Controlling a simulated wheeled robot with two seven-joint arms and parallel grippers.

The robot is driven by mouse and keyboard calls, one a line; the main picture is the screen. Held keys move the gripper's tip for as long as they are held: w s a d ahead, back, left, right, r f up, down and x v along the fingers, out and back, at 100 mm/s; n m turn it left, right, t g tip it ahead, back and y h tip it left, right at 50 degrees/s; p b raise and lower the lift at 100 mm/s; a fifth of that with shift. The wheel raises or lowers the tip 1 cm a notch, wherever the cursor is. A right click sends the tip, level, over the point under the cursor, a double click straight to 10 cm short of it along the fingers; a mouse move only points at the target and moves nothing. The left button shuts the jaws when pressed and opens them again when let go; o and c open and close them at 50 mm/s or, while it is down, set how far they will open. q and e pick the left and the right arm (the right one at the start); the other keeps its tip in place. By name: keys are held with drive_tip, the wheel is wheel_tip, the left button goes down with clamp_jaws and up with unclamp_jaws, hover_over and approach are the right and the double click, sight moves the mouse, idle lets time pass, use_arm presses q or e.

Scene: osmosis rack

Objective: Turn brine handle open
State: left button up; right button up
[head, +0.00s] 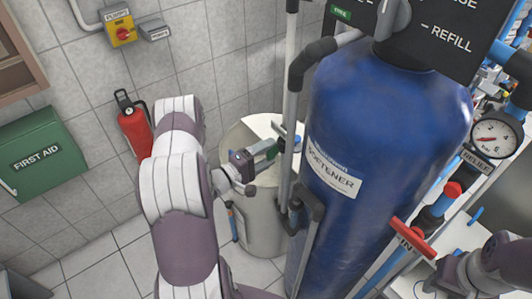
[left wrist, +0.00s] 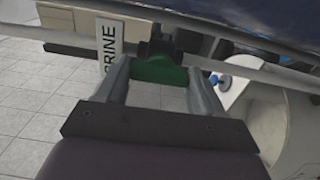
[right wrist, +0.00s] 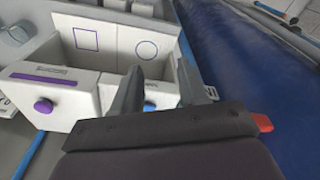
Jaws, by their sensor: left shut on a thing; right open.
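The green brine handle (left wrist: 160,75) sits crosswise on a dark valve body on a pipe, beside a white BRINE label (left wrist: 108,46) in the left wrist view. My left gripper (left wrist: 160,82) is shut on the handle, one finger at each end of it. In the head view my left gripper (head: 262,156) is beside the blue softener tank, above the white brine bin (head: 262,222), with the handle partly hidden. My right gripper (right wrist: 163,82) is open and empty, in front of white boxes in the right wrist view. Its arm shows at the lower right in the head view.
The blue softener tank (head: 390,130) fills the middle right. Grey pipes (head: 291,90) run along its left side. A red handle (head: 413,240) and a pressure gauge (head: 497,137) are on its right. A fire extinguisher (head: 135,130) and a first aid box (head: 38,150) hang on the left wall.

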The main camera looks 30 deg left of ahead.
use_arm(q)
drive_tip(key=o, duration=1)
drive_tip(key=shift+o, duration=0.2)
drive_tip(key=b+v, duration=0.3)
drive_tip(key=v, duration=0.9)
drive_tip(key=shift+s+a, duration=0.2)
drive_tip(key=shift+s, duration=0.15)
drive_tip(key=shift+f, duration=0.1)
